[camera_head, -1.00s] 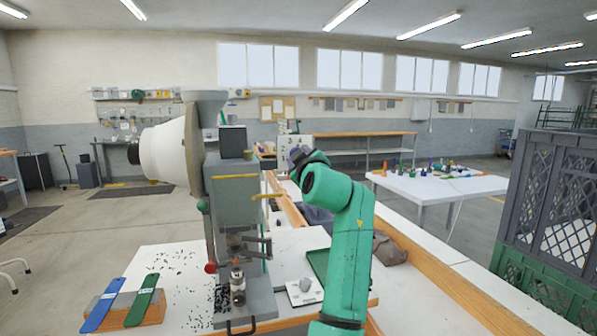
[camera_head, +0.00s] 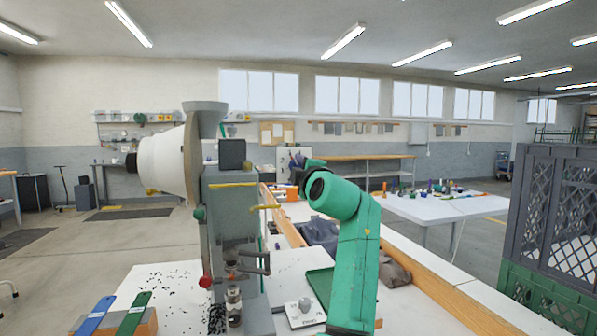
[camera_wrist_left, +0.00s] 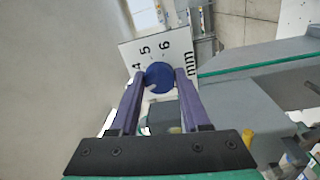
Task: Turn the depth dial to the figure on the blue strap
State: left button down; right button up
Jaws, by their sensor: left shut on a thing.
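Which figure the dial points at is not clear. In the head view my green arm hides most of the left gripper (camera_head: 298,162), beside the grey press (camera_head: 232,205). The blue strap (camera_head: 95,318) lies at the lower left beside a green strap (camera_head: 133,314); its figure is not readable. My right gripper is not in view.
The straps rest on a wooden block (camera_head: 150,325) on the white bench (camera_head: 180,272), among scattered dark bits. A small scale (camera_head: 305,312) and green tray (camera_head: 320,283) lie right of the press. Dark and green crates (camera_head: 560,230) stand at the right.

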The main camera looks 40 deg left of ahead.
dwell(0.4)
pick_arm(q)
jog(key=shift+c, duration=2)
grip_release()
jog(key=b+v, duration=0.5)
jog(key=v, duration=0.9)
jog(key=shift+d, duration=0.2)
jog(key=shift+s+f, duration=0.1)
jog(key=shift+s, duration=0.05)
